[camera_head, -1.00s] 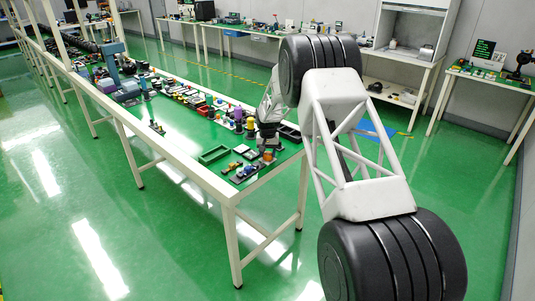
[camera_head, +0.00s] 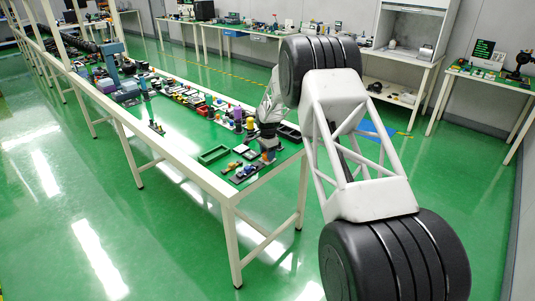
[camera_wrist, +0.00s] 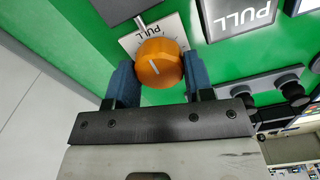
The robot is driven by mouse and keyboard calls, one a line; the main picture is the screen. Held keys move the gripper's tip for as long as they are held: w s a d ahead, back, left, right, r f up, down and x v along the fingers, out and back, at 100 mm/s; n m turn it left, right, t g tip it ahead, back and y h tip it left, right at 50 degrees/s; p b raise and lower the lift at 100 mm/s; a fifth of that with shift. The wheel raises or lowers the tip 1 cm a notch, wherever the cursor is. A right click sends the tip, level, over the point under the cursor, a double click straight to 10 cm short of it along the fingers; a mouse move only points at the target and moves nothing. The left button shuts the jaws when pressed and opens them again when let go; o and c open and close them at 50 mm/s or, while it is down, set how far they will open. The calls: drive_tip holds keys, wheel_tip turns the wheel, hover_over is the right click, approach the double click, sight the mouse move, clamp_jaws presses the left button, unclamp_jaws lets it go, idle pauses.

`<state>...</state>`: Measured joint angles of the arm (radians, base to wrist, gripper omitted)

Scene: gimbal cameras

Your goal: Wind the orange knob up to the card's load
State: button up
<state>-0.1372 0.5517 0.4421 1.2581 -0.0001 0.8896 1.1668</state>
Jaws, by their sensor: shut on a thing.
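The orange knob (camera_wrist: 160,63) is round with a white pointer line on its face. In the wrist view it sits between the blue-padded fingers of my gripper (camera_wrist: 160,70), which is shut on its sides. A white card (camera_wrist: 182,29) lettered PULL lies behind the knob, partly covered by it, with a small metal rod (camera_wrist: 141,25) beside it. A dark sign (camera_wrist: 240,14) also reads PULL. No load figure is readable. In the head view my gripper (camera_head: 268,149) is low at the near end of the green bench; the knob cannot be made out there.
In the wrist view a grey block with dark round knobs (camera_wrist: 290,86) is close to the right finger. The green bench top (camera_head: 185,150) has clear room farther left.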

drive_tip(key=m, duration=0.6)
drive_tip(key=shift+m, duration=0.3)
idle(0.4)
drive_tip(key=o, duration=0.9)
drive_tip(key=shift+o, duration=0.2)
drive_tip(key=shift+r, duration=0.1)
wheel_tip(320, 180, up, 7)
drive_tip(key=shift+r, duration=0.3)
drive_tip(key=shift+s+r, duration=0.1)
